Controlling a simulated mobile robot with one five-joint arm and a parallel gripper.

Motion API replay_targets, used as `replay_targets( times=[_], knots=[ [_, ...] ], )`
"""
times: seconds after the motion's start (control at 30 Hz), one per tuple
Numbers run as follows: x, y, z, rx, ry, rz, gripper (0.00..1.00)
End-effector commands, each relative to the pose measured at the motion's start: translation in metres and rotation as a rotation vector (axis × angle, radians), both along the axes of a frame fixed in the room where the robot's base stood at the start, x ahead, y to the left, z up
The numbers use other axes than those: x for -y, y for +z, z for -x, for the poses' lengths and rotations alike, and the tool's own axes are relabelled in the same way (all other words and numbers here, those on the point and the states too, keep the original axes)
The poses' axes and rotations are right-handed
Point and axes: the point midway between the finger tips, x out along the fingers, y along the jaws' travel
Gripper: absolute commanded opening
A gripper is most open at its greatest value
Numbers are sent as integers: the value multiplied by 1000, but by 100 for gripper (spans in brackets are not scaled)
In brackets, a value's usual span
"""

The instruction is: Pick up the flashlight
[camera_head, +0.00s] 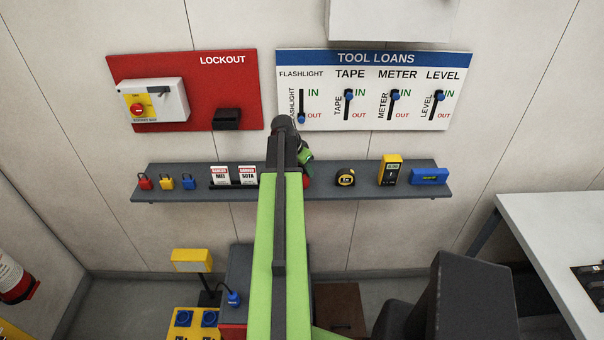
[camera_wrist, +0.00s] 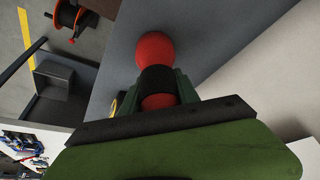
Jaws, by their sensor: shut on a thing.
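The flashlight (camera_wrist: 155,50) is red with a black band and shows in the wrist view with its round red end pointing away from me. My gripper (camera_wrist: 157,88) is shut around its black middle, with green and dark finger parts on both sides. In the head view a red part of the flashlight (camera_head: 308,181) shows just right of my arm, at the shelf. My gripper (camera_head: 305,157) is there mostly hidden by my arm. I cannot tell whether the flashlight still touches the shelf.
The grey wall shelf (camera_head: 322,192) carries padlocks, two danger tags, a tape measure (camera_head: 345,177), a yellow meter (camera_head: 390,170) and a blue level (camera_head: 429,176). Above is the TOOL LOANS board (camera_head: 420,118), its flashlight slider (camera_head: 301,118) at OUT. A white table (camera_head: 550,220) stands right.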

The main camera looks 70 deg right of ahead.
Motion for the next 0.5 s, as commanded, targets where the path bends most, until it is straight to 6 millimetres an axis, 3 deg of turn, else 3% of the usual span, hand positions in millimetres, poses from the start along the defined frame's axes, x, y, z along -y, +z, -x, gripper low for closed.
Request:
replay_targets(
  times=[0.3, 0.5],
  knots=[
    [-1, 1, 0, 1, 0, -5, 0],
    [-1, 20, 0, 0, 0, -3, 0]
  ],
)
